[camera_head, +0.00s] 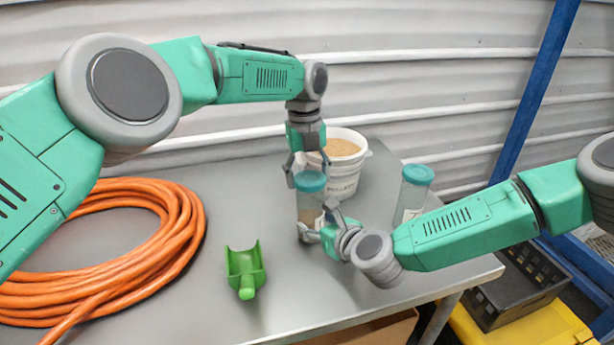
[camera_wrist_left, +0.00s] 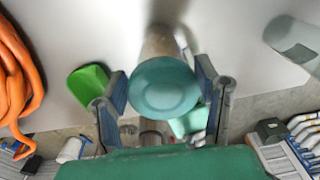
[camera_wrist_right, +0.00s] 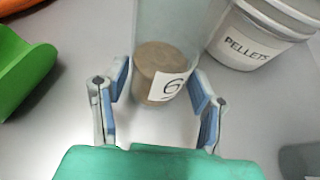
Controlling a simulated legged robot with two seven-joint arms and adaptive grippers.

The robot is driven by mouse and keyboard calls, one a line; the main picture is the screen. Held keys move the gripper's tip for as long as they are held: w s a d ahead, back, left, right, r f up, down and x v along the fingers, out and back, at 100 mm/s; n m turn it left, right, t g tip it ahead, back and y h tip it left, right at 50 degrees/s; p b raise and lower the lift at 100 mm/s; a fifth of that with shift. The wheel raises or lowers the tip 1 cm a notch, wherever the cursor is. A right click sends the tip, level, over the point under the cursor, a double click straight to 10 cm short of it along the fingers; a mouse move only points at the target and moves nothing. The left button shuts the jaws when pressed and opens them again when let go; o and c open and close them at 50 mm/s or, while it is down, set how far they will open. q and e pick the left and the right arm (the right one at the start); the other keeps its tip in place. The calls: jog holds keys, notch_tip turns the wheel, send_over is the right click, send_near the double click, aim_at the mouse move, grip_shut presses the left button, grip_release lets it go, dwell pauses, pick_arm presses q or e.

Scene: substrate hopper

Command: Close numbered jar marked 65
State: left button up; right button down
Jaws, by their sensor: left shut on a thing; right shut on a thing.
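A clear jar (camera_head: 309,210) with brown contents stands upright on the grey table. Its white label shows a 6 in the right wrist view (camera_wrist_right: 168,87); the rest of the number is cut off. A teal lid (camera_head: 311,181) is at the jar's mouth; it also shows in the left wrist view (camera_wrist_left: 165,88). I cannot tell whether it is fully seated. My left gripper (camera_head: 308,168) points down from above, shut on the lid. My right gripper (camera_head: 318,222) comes from the right, low down, shut on the jar's body.
A white pellets bucket (camera_head: 343,182) stands behind the jar. Another teal-lidded jar (camera_head: 411,196) stands to the right, near my right forearm. A green scoop (camera_head: 245,269) and coiled orange hose (camera_head: 150,270) lie left. A black crate (camera_head: 520,285) is beyond the table's right edge.

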pick_arm(q)
jog(key=o, duration=1.4)
jog(key=shift+s+d+f, duration=0.1)
jog(key=shift+d, duration=0.1)
jog(key=shift+c, duration=0.2)
pick_arm(e)
jog(key=shift+s+a, duration=0.2)
jog(key=shift+a, duration=0.05)
pick_arm(q)
jog(key=shift+a, duration=0.1)
pick_arm(e)
jog(key=shift+d, duration=0.1)
pick_arm(q)
jog(key=shift+r, duration=0.2)
pick_arm(e)
jog(key=shift+w, duration=0.1)
pick_arm(q)
jog(key=r, duration=0.7)
jog(key=shift+w+a, duration=0.1)
jog(key=shift+w, duration=0.2)
pick_arm(e)
jog(key=shift+w+d, duration=0.1)
jog(key=c, duration=0.6)
grip_release()
jog(key=shift+o, duration=0.2)
